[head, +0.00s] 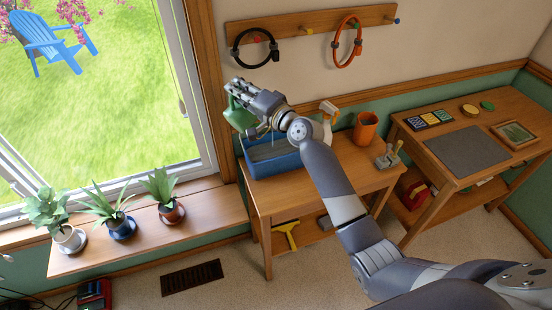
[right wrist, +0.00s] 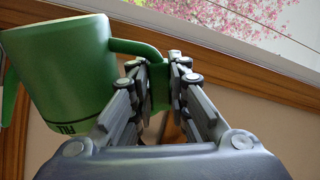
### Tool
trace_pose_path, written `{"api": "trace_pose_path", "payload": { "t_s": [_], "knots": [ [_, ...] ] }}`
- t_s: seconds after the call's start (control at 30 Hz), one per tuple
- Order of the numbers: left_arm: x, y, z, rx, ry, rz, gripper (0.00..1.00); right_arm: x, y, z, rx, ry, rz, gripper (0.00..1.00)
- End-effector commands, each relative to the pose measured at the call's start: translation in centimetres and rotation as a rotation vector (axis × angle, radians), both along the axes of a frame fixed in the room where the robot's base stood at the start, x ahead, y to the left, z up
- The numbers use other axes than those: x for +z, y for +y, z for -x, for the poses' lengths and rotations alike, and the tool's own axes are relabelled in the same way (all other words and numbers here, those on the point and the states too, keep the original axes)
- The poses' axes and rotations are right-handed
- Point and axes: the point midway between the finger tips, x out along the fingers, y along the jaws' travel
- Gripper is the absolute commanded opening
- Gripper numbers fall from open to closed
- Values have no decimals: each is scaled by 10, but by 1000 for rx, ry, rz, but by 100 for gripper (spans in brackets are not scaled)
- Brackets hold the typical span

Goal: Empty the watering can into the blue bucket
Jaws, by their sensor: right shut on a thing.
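The green watering can (head: 240,117) hangs from my right gripper (head: 238,90) in the head view, over the back left of the blue bucket (head: 258,169). The bucket is a rectangular blue tub on the wooden bench. In the right wrist view, the fingers of my right gripper (right wrist: 161,82) are shut on the handle of the watering can (right wrist: 62,80). The can's body leans a little there, and its spout shows at the left edge. I cannot see inside the can or any clear stream of water. My left gripper is out of view.
An orange pot (head: 365,129) and a small grey caddy (head: 388,160) stand on the bench right of the bucket. Several potted plants line the windowsill (head: 190,212) at left. A peg rail (head: 310,24) with hoses hangs above. A second table (head: 465,150) stands at right.

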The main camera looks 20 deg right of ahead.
Motion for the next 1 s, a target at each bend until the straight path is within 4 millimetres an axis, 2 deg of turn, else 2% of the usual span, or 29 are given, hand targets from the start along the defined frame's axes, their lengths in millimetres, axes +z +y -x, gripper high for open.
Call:
{"api": "trace_pose_path", "payload": {
  "t_s": [0.5,1.0],
  "knots": [
    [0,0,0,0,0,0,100,1,-1,0,-1,-3,0,0],
    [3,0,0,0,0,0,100,9,-12,-6,-1,29,-64,0]
  ]
}}
